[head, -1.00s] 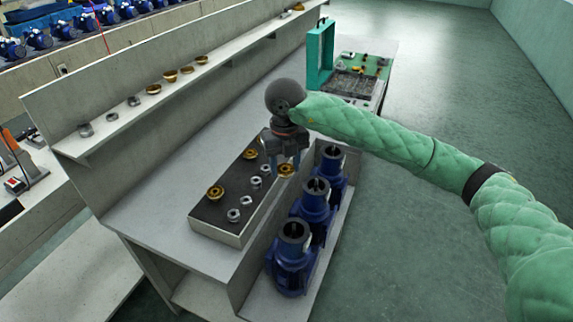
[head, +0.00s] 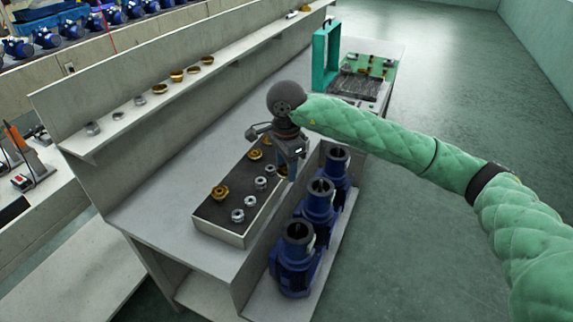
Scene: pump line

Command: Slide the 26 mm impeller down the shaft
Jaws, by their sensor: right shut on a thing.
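My right gripper (head: 288,172) is over the right edge of the dark-topped tray (head: 222,234), beside the pumps. It is shut on a part mostly hidden by the fingers, apparently a brass impeller. Brass impellers (head: 220,192) and several silver ones (head: 260,183) sit on the tray; their sizes cannot be read. Three blue pumps with dark open tops stand in a row right of the tray: a near one (head: 294,262), a middle one (head: 318,208) and a far one (head: 338,172). My left gripper is not in view.
A shelf (head: 120,126) behind the bench holds several brass and silver parts. A teal frame (head: 319,62) and a green board with parts (head: 372,64) stand at the bench's far end. The grey bench top (head: 165,215) left of the tray is clear.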

